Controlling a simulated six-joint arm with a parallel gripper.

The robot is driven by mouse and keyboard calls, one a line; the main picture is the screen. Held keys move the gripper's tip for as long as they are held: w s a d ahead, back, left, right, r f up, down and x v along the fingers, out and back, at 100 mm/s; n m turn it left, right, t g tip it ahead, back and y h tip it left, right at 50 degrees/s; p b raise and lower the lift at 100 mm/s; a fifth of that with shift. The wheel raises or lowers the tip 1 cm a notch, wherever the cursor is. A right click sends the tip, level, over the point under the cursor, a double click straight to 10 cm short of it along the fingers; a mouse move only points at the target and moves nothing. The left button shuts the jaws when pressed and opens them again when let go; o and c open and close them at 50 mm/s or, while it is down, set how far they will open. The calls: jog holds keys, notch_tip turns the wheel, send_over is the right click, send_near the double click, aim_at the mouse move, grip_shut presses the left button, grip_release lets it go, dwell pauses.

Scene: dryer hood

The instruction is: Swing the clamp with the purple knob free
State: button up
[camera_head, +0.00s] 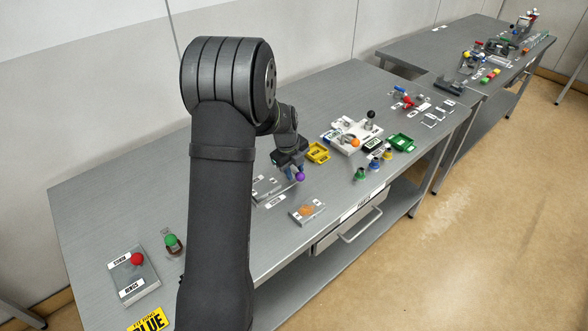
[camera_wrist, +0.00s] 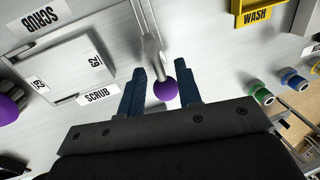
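The purple knob (camera_wrist: 166,90) sits at the end of a grey metal clamp lever (camera_wrist: 150,45), in the wrist view. My gripper (camera_wrist: 162,78) has its two dark blue fingers apart, one on each side of the knob. A gap shows on the left of the knob; the right finger is very near it, and I cannot tell whether they touch. In the head view the purple knob (camera_head: 299,177) shows just below my gripper (camera_head: 292,171). The clamp's pivot is cut off at the top of the wrist view.
A pale plate fixture (camera_wrist: 70,70) with a SCRUB label (camera_wrist: 98,95) lies to the left. Another purple round thing (camera_wrist: 8,108) is at the left edge. A yellow WASH tray (camera_wrist: 258,14) and green and blue knobs are to the right. A drawer handle (camera_head: 360,225) is at the table front.

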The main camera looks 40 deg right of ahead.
jog(key=shift+r, duration=0.1)
jog(key=a+r, duration=0.3)
jog(key=r, duration=1.4)
jog(key=shift+a, duration=0.2)
jog(key=shift+f, duration=0.15)
jog(key=d+f, duration=0.1)
jog(key=f, duration=0.4)
jog(key=d+f, duration=0.1)
jog(key=f, duration=0.5)
jog(key=d+f, duration=0.1)
jog(key=f, duration=0.5)
jog(key=shift+d, duration=0.2)
jog(key=shift+r, duration=0.1)
jog(key=shift+f, duration=0.2)
jog(key=shift+d+r+n, duration=0.15)
jog(key=shift+d+n, duration=0.05)
jog(key=shift+n, duration=0.5)
jog(key=shift+d+n+t, duration=0.2)
jog(key=shift+n+t, duration=0.1)
jog(key=shift+n, duration=0.5)
